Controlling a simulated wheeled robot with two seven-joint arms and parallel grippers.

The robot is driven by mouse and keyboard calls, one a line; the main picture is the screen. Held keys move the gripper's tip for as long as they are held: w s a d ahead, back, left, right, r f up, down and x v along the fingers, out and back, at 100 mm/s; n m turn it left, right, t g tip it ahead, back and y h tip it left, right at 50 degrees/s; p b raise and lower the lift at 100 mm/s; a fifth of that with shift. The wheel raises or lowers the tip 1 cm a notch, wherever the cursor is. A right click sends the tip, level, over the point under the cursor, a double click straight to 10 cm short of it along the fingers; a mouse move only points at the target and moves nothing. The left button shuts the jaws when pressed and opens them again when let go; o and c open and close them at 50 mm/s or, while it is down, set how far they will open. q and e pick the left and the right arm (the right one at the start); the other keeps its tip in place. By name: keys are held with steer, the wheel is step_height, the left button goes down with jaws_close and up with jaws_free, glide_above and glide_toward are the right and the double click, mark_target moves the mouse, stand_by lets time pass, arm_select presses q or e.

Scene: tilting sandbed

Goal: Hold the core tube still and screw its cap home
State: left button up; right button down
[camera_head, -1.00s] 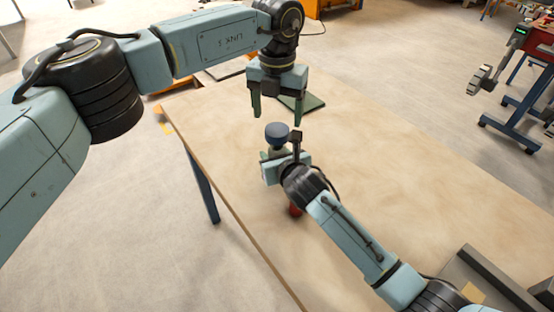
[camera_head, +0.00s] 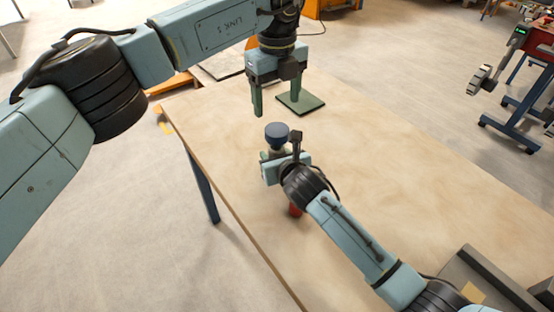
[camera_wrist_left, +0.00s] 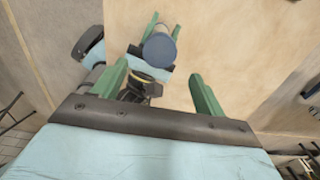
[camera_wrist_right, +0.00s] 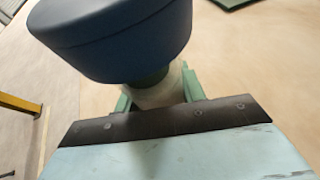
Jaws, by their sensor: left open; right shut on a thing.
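The core tube, a pale cylinder (camera_wrist_right: 157,95), stands upright between the fingers of my right gripper (camera_head: 273,157), which is shut on it. Its dark blue cap (camera_head: 277,130) sits on the tube's top, with a dark green band under it in the right wrist view; I cannot tell how tightly it is seated. My left gripper (camera_head: 275,104) is open and empty, pointing down, above and apart from the cap. In the left wrist view the cap (camera_wrist_left: 160,48) shows beyond and between the two open green fingers. The tube's lower part is hidden by my right gripper.
A wooden table (camera_head: 390,190) lies under both grippers. A dark green square plate (camera_head: 301,104) lies on it behind the cap. A red object (camera_head: 295,210) is partly hidden under my right wrist. The table's middle and right are mostly clear.

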mark_target(277, 129)
stand_by(0.4)
arm_select(q)
steer(key=shift+f, duration=4)
steer(key=c, duration=1)
steer(key=m, duration=1)
steer(key=o, duration=1.1)
steer(key=shift+c, duration=0.2)
